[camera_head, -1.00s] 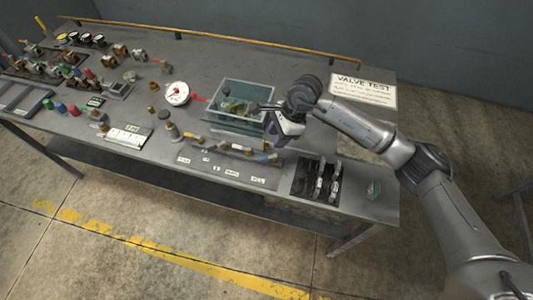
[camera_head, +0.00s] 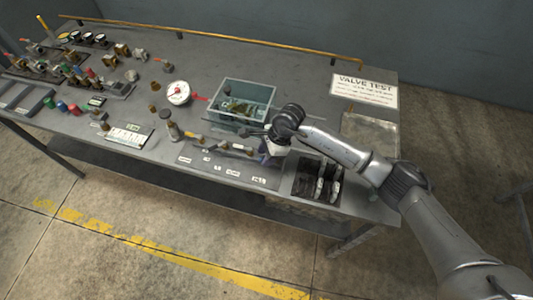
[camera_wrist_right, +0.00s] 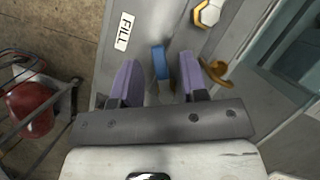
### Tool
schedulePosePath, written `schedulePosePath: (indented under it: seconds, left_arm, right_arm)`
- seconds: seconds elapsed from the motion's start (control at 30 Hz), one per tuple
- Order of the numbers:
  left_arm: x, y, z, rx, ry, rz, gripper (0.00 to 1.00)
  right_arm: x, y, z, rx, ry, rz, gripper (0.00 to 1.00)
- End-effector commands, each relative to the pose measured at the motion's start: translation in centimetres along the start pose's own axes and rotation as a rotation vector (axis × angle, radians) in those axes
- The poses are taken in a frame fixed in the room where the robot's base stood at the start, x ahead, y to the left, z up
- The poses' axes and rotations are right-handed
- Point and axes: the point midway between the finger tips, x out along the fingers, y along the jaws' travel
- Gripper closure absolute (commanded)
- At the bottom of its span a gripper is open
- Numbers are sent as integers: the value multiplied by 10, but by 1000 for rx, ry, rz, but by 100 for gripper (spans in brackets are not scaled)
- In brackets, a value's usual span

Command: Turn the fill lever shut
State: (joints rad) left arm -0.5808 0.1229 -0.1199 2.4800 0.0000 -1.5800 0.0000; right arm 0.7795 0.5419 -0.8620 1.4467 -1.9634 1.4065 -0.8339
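The fill lever (camera_wrist_right: 160,62) is a small blue handle in the right wrist view, beside a white label (camera_wrist_right: 124,31) reading FILL. My right gripper (camera_wrist_right: 158,68) is open, with one purple finger on each side of the lever and visible gaps between; I cannot tell whether either finger touches it. In the head view my right gripper (camera_head: 267,150) is low at the right end of the front valve row and hides the blue handle. My left gripper is not in view.
A clear water tub (camera_head: 242,122) stands behind the valve row. A black rack (camera_head: 305,180) with upright pieces is just right of the gripper. A gauge (camera_head: 178,92) is to the left. In the wrist view, a brass hook-shaped part (camera_wrist_right: 216,72) is close to the right finger.

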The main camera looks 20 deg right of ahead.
Motion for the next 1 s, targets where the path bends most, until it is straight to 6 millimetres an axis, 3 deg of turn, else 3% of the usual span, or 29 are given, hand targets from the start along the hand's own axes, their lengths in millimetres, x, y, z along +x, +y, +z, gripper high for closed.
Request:
schedulePosePath:
  seconds: [0.07, 0.5, 1.0]
  left_arm:
    - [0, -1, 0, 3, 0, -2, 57]
    - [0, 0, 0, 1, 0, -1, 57]
    - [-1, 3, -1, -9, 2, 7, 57]
  right_arm:
    - [0, 0, 0, 0, 0, 0, 60]
    - [0, 0, 0, 0, 0, 0, 100]
    - [-2, -5, 0, 124, 1, -54, 100]
